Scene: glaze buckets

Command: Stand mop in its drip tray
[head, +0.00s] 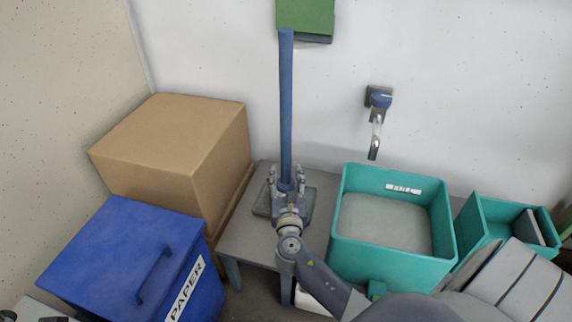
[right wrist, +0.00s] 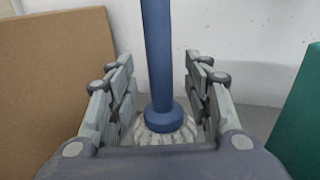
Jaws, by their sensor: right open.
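The mop's blue handle (head: 286,110) stands upright against the white wall. In the right wrist view the handle (right wrist: 158,50) ends in a blue collar above a pale stranded head (right wrist: 165,136). A grey drip tray (head: 262,207) lies on the low grey table, and the mop appears to stand over or in it; my gripper hides most of the contact. My right gripper (head: 286,180) is open, with its fingers on either side of the lower handle and gaps to both.
A teal bucket (head: 342,225) with grey contents stands right of the tray, below a wall tap (head: 376,125). A smaller teal container (head: 474,230) is farther right. A cardboard box (head: 160,150) and a blue PAPER bin (head: 115,255) stand left. A green box (head: 305,15) hangs above.

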